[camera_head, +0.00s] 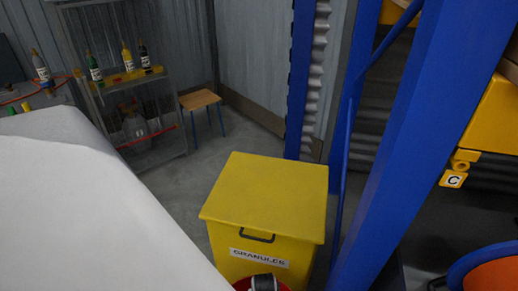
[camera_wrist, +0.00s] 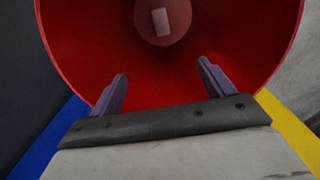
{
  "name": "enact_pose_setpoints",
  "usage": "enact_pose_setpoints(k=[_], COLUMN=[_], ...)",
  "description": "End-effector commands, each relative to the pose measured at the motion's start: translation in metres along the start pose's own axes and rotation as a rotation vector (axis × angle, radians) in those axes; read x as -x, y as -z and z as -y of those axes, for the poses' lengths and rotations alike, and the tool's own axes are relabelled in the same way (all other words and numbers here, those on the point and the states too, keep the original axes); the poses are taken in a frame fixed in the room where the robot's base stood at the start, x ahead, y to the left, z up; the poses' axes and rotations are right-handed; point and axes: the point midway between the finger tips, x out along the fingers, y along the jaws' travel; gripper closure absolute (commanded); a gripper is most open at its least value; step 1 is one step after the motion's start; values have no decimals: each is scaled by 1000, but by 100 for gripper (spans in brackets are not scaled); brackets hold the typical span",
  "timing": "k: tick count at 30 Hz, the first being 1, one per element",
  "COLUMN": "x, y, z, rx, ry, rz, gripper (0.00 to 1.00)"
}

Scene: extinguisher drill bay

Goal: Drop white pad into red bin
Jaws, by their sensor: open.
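The red bin (camera_wrist: 75,40) fills most of the wrist view, seen from above into its open mouth. A small white pad (camera_wrist: 161,21) lies on the bin's bottom. My gripper (camera_wrist: 162,70) is open and empty, its two dark fingers apart over the bin's mouth, above the pad and not touching it. In the head view only a sliver of the red bin's rim (camera_head: 241,285) shows at the bottom edge, mostly hidden by my arm's end. The pad cannot be seen there.
A yellow granules box (camera_head: 265,190) stands close behind the red bin. A blue upright (camera_head: 390,160) rises to its right. A wooden stool (camera_head: 200,99) and a shelf with bottles (camera_head: 125,80) stand at the back left. Floor is clear between the stool and yellow box.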

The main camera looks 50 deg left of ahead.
Motion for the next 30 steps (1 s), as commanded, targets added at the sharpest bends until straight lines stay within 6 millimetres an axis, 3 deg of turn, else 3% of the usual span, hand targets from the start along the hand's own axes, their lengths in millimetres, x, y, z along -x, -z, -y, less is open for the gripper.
enact_pose_setpoints(k=[12,18,30], x=[88,120,132], y=[1,1,0], z=[0,0,0], rx=[-1,-1,0], ry=[2,2,0], rz=[-7,-5,-2], gripper=[19,19,19])
